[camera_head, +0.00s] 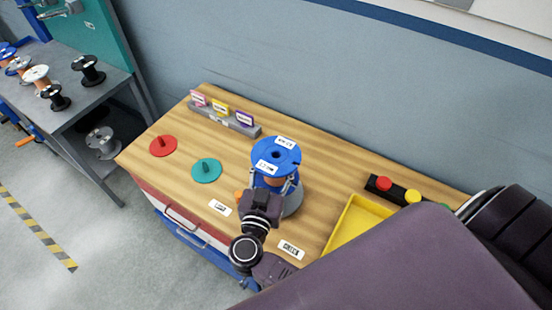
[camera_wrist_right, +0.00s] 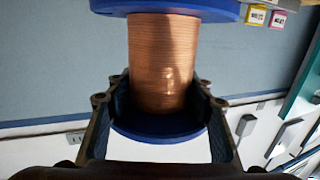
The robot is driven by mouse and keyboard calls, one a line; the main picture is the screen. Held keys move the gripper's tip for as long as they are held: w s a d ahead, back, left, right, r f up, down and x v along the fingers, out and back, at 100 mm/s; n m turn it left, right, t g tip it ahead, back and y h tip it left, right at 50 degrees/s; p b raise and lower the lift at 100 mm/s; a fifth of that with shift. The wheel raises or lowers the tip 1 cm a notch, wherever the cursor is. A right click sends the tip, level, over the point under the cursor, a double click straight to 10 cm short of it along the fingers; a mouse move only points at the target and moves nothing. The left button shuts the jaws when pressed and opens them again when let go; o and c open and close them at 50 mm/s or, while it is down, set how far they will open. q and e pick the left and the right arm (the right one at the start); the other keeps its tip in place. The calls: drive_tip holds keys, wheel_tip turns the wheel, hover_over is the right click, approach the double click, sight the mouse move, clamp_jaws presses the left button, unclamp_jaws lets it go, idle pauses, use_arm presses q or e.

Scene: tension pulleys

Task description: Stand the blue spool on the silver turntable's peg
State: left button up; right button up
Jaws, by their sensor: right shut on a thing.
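The blue spool (camera_head: 275,155) stands upright over the silver turntable (camera_head: 294,203), wound with copper wire and with white labels on its top flange. The turntable shows only as a grey rim below and right of the spool. Its peg is hidden, and I cannot tell whether the spool rests on it or hangs above. My right gripper (camera_head: 274,182) is shut on the spool. In the right wrist view, the fingers of the right gripper (camera_wrist_right: 162,100) flank the copper winding of the blue spool (camera_wrist_right: 165,55), between its flanges. My left gripper is not in view.
On the wooden bench, a red turntable (camera_head: 163,146) and a teal turntable (camera_head: 206,170) with bare pegs lie left. A grey card holder (camera_head: 238,125) is behind. A yellow tray (camera_head: 357,225) and a button box (camera_head: 398,190) are right. A side table (camera_head: 80,105) holds several spools.

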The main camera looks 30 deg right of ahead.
drive_tip(key=shift+r+p, duration=0.15)
drive_tip(key=shift+p, duration=0.35)
drive_tip(key=shift+f, duration=0.2)
idle(0.6)
drive_tip(key=shift+f+b, duration=0.45)
drive_tip(key=shift+f, duration=0.95)
drive_tip(key=shift+p, duration=0.4)
idle(0.3)
drive_tip(key=shift+f+b, duration=0.65)
drive_tip(key=shift+f, duration=0.8)
drive_tip(key=shift+p, duration=0.4)
drive_tip(key=shift+f, duration=0.2)
